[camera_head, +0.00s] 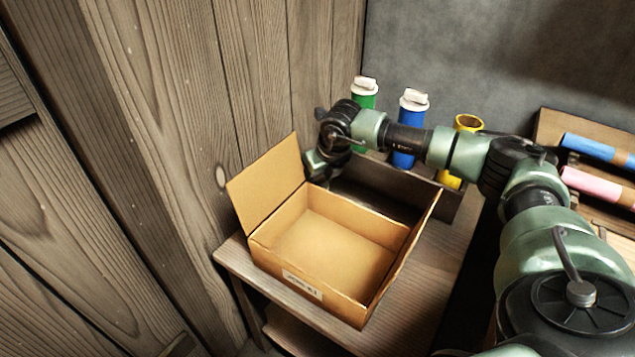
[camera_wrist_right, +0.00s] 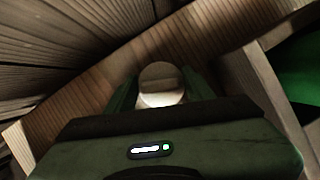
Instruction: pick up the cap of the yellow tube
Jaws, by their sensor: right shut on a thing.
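The yellow tube (camera_head: 466,124) stands upright at the back right of the rack, and its top is open with no cap on it. My right arm reaches across in front of the tubes, and its gripper (camera_head: 318,168) is at the left behind the cardboard box. In the right wrist view, my right gripper (camera_wrist_right: 160,100) is shut on a small round pale cap (camera_wrist_right: 160,80). The cap is hidden in the head view. My left gripper is not in view.
A green tube (camera_head: 366,100) and a blue tube (camera_head: 405,157), both with white caps, stand left of the yellow one in a wooden rack (camera_head: 452,205). An open, empty cardboard box (camera_head: 270,262) sits on the wooden table (camera_head: 240,266). A plank wall (camera_head: 240,80) is close at left.

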